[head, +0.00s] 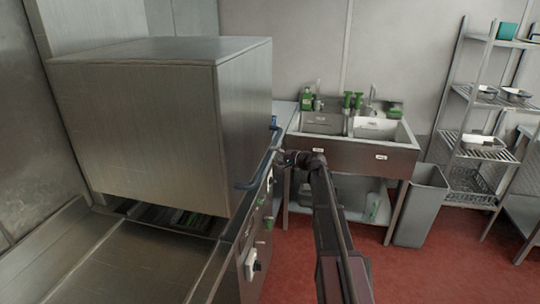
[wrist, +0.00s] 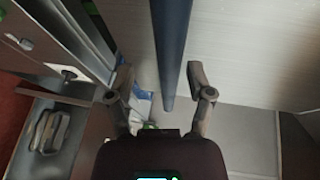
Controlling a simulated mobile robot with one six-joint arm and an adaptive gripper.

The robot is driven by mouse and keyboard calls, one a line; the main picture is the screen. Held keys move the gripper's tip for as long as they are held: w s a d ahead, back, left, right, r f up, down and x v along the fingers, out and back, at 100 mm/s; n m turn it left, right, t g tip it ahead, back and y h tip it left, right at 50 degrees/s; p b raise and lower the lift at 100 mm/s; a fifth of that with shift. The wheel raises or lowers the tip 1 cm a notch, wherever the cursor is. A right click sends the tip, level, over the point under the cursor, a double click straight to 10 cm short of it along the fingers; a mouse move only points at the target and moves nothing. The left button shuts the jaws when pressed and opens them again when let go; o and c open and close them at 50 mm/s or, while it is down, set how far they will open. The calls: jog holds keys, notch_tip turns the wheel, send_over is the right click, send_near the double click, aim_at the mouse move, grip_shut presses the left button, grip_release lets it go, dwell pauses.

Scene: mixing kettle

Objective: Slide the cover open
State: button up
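The cover is a large box-shaped metal hood (head: 150,125) at the left of the head view. A dark gap shows under its lower front edge. A blue bar handle (head: 262,165) runs along its right side. My gripper (head: 283,157) is beside this handle, at its right. In the wrist view my gripper (wrist: 162,92) is open, with one finger on each side of the blue bar (wrist: 171,50). Both fingers look apart from the bar, and I cannot tell how deep it lies between them. The hood's pale metal wall (wrist: 240,55) shows behind the bar.
A metal counter (head: 110,265) lies in front of the hood, and a control panel with knobs (head: 250,262) is below it. A double sink (head: 355,140) stands behind my arm. A grey bin (head: 420,205) and a shelf rack (head: 487,100) are at right. Red floor is free at lower right.

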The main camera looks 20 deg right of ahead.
jog(key=p+v, duration=0.1)
jog(key=v, duration=0.8)
jog(key=shift+s+r, duration=0.1)
dwell(0.4)
jog(key=s+a+f+n+g+h, duration=0.2)
jog(key=s+a+f+n+g, duration=0.55)
jog(key=s+a, duration=0.8)
jog(key=s+a+f+n+g+h, duration=0.1)
jog(key=s+f+g+h, duration=0.1)
jog(key=s, duration=0.6)
jog(key=s+a+f+n+g+h, duration=0.1)
jog(key=s+a+f+g+h, duration=0.1)
jog(key=s+f+h, duration=0.3)
jog(key=s+g, duration=0.1)
jog(key=s, duration=0.3)
jog(key=shift+a+f+h, duration=0.15)
jog(key=shift+f+h, duration=0.15)
jog(key=shift+f, duration=0.1)
